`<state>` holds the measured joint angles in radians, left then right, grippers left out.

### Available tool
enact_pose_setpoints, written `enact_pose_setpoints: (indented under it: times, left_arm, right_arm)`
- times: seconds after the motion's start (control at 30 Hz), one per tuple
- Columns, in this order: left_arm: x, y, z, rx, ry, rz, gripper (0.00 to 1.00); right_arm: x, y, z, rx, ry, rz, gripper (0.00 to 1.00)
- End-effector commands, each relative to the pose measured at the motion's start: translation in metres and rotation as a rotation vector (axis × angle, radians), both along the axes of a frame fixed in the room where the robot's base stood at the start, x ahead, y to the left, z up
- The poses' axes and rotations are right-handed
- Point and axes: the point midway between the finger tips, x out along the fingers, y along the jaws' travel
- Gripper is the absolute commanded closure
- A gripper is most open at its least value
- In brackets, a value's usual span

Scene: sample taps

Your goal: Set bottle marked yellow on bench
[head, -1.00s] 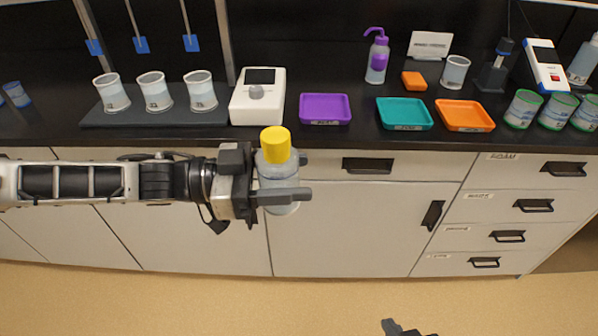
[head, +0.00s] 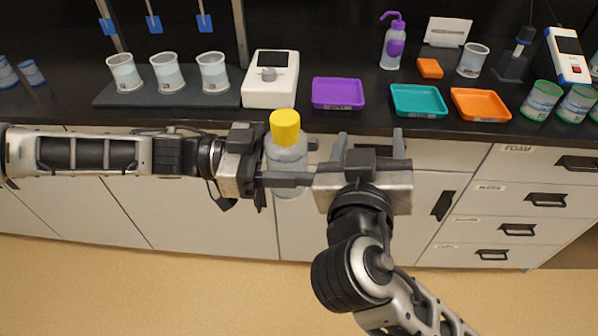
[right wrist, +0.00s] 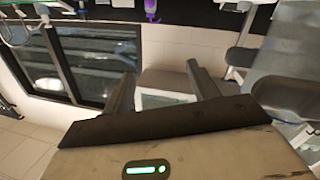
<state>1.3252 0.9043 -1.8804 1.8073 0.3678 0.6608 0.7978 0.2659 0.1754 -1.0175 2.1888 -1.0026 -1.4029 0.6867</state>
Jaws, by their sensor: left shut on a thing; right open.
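The bottle with the yellow cap (head: 285,150) is translucent grey and upright in the head view. My left gripper (head: 287,160) is shut around its body and holds it in front of the bench's front edge, over the cabinet doors. My right gripper (head: 370,140) is open and empty, just right of the bottle, with its fingers pointing up toward the bench. In the right wrist view its two fingers (right wrist: 160,90) stand apart with nothing between them. The black bench (head: 300,122) runs across the back.
On the bench are a purple tray (head: 338,94), a teal tray (head: 418,101), an orange tray (head: 480,104) and a white device (head: 270,80). Three beakers (head: 168,72) stand on a dark mat at left. A purple-topped wash bottle (head: 393,42) stands behind. Bare bench lies along the front edge.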

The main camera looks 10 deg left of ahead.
Motion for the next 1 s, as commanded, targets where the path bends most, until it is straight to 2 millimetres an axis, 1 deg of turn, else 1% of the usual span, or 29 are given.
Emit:
enact_pose_setpoints:
  times: [0.03,0.13,0.2,0.3,0.4,0.43,0.53,0.63,1.0]
  left_arm:
    - [0.0,0.0,0.0,0.0,0.0,0.0,0.7]
    - [0.0,0.0,0.0,0.0,0.0,0.0,0.7]
    - [0.0,0.0,0.0,0.0,0.0,0.0,0.7]
    - [0.0,0.0,0.0,0.0,0.0,0.0,0.7]
    - [0.0,0.0,0.0,0.0,0.0,0.0,0.7]
    - [0.0,0.0,0.0,0.0,0.0,0.0,0.7]
    - [0.0,0.0,0.0,0.0,0.0,0.0,0.7]
    - [0.0,0.0,0.0,0.0,0.0,0.0,0.7]
    - [0.0,0.0,0.0,0.0,0.0,0.0,0.7]
  right_arm:
    - [-0.017,0.016,0.011,0.045,-0.028,0.053,0.41]
    - [-0.047,0.039,0.033,0.134,-0.08,0.14,0.41]
    - [-0.068,0.055,0.035,0.186,-0.064,0.223,0.41]
    - [-0.09,0.07,0.04,0.244,-0.052,0.313,0.41]
    - [-0.103,0.079,0.044,0.279,-0.043,0.365,0.41]
    - [-0.105,0.081,0.044,0.283,-0.042,0.373,0.41]
    - [-0.103,0.084,0.046,0.291,-0.042,0.385,0.41]
    - [-0.09,0.087,0.046,0.289,-0.044,0.385,0.41]
    - [-0.023,0.106,0.045,0.286,-0.043,0.383,0.41]
